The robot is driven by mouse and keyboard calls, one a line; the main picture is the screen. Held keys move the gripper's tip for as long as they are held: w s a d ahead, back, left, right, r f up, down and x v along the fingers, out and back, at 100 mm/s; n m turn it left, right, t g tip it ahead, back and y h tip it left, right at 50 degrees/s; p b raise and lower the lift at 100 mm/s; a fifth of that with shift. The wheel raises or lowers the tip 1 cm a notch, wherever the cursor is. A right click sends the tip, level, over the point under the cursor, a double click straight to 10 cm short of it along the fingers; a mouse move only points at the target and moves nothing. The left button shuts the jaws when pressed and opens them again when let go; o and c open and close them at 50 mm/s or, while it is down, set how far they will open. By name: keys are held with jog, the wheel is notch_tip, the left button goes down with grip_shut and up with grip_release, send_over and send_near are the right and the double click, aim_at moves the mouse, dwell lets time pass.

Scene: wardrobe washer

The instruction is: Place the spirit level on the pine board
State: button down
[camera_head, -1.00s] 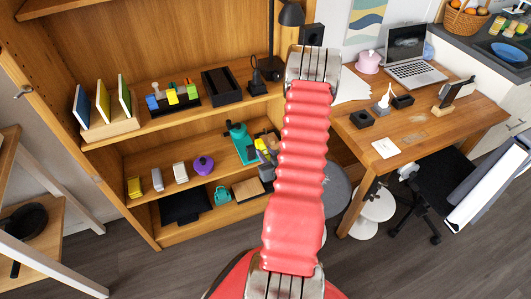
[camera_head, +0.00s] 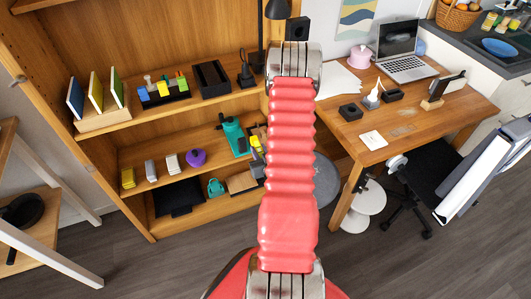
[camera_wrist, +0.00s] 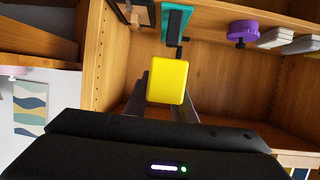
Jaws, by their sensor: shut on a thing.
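A yellow block-like thing, seen end-on, which I take for the spirit level (camera_wrist: 168,80), is between the fingers of my gripper (camera_wrist: 163,100) in the wrist view. My gripper is shut on it and holds it in front of the open shelf unit. In the head view, a bit of yellow (camera_head: 257,146) shows beside my red arm, which hides most of the gripper. A flat tan board (camera_head: 241,182), probably the pine board, lies on the lower shelf, left of my arm. Its right end is hard to make out.
A desk (camera_head: 400,125) with a laptop and a chair (camera_head: 420,175) are at right.

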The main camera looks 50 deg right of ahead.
jog(key=w+a+r+n+t+y, duration=0.1)
jog(key=w+a+r+y, duration=0.1)
jog(key=w+a+r, duration=0.6)
jog(key=w+a+r+n+y, duration=0.15)
jog(key=w+a+r, duration=0.3)
jog(key=a, duration=0.55)
jog(key=w+a+r+n+t+y, duration=0.1)
jog(key=w+a+r+n, duration=0.1)
jog(key=w+a+r, duration=0.6)
jog(key=w+a+r+n+y, duration=0.1)
jog(key=a+r+n+y, duration=0.1)
jog(key=a, duration=1.3)
notch_tip(320, 180, up, 2)
jog(key=shift+a+y, duration=0.3)
jog(key=shift+y, duration=0.35)
